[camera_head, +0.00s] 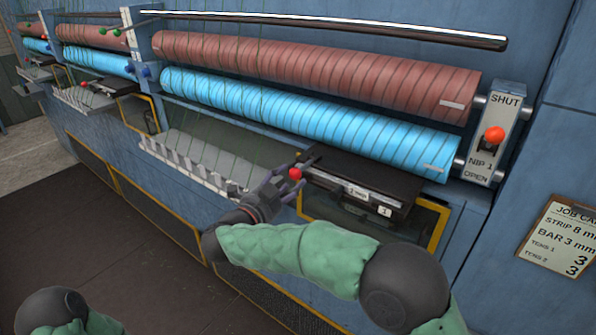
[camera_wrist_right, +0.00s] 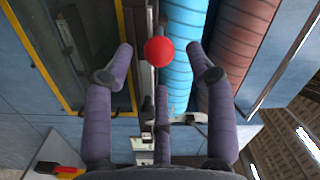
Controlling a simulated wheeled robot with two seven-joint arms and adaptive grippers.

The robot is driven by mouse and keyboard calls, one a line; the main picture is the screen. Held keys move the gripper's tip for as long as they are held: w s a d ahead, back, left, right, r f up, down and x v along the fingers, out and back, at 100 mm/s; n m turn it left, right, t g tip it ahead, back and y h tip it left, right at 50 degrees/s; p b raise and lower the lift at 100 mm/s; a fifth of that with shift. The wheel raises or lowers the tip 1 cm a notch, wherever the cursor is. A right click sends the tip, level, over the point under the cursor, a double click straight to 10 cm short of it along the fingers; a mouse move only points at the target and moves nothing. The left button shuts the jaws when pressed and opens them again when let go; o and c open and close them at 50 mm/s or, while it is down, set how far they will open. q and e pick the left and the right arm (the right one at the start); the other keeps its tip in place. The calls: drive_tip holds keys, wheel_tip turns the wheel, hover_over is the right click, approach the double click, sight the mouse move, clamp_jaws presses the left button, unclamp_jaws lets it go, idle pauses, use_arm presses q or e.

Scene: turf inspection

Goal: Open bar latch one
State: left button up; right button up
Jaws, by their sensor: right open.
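The red ball knob (camera_head: 295,173) sits at the left end of the dark latch bar unit (camera_head: 335,170) below the rollers. White plates marked 1 (camera_head: 384,211) are on that unit's front. My right gripper (camera_head: 279,186) is open, just left of the knob. In the right wrist view, the red knob (camera_wrist_right: 159,51) lies between the spread purple fingers, with no clear contact seen. The gripper is empty. My left gripper is not in view; only part of my left arm shows at the lower left.
Brown and blue striped rollers (camera_head: 310,110) run above the latch bar. A lever with a red knob (camera_head: 494,134) stands on the SHUT/OPEN nip panel at right. A job card (camera_head: 560,237) hangs further right. A comb-like grey tray (camera_head: 200,165) extends left. The dark floor mat (camera_head: 70,240) is clear.

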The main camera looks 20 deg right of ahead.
sight(292, 177)
drive_tip(key=shift+p+x, duration=0.4)
drive_tip(key=shift+x, duration=1.85)
clamp_jaws()
